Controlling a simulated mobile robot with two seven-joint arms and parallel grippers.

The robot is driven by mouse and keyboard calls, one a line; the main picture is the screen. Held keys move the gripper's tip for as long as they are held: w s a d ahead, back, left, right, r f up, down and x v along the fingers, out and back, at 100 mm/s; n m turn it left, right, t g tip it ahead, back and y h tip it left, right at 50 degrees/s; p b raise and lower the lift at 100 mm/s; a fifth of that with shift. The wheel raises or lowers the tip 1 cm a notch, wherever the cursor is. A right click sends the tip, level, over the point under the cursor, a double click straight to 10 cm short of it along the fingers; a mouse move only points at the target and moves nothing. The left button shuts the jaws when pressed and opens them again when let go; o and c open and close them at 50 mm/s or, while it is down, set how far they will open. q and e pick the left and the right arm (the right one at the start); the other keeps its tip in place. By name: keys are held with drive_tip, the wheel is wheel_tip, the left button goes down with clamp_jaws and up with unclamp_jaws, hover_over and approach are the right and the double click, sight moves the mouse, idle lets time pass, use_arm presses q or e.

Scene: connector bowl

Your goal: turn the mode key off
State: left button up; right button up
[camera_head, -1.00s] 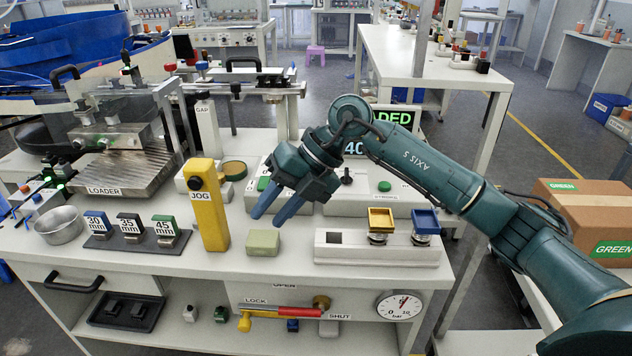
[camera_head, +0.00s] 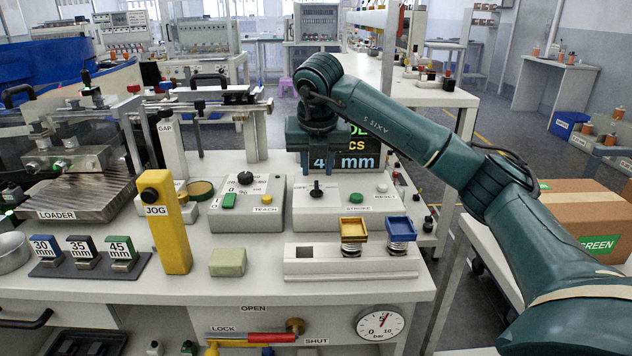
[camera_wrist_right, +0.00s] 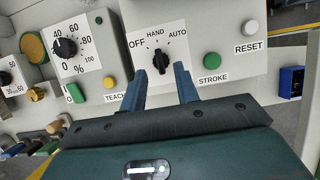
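The mode key is a black knob (camera_head: 316,189) on a white panel of the grey control box, behind the yellow and blue trays. In the right wrist view the knob (camera_wrist_right: 161,60) sits below the labels OFF, HAND and AUTO, and its bar appears to point up at HAND. My right gripper (camera_wrist_right: 161,75) points at the knob with its two blue fingers apart, one toward each side of it, and nothing between them. In the head view my right gripper (camera_head: 318,165) hangs just above the knob, its fingers hardly visible. My left gripper is not in view.
A green STROKE button (camera_wrist_right: 211,60) and a white RESET button (camera_wrist_right: 250,27) are right of the knob. The TEACH box with a black dial (camera_wrist_right: 65,48) is left. The yellow JOG post (camera_head: 165,222) and a display (camera_head: 362,150) stand nearby.

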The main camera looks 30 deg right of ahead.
sight(317, 183)
drive_tip(key=shift+x, duration=2.25)
clamp_jaws()
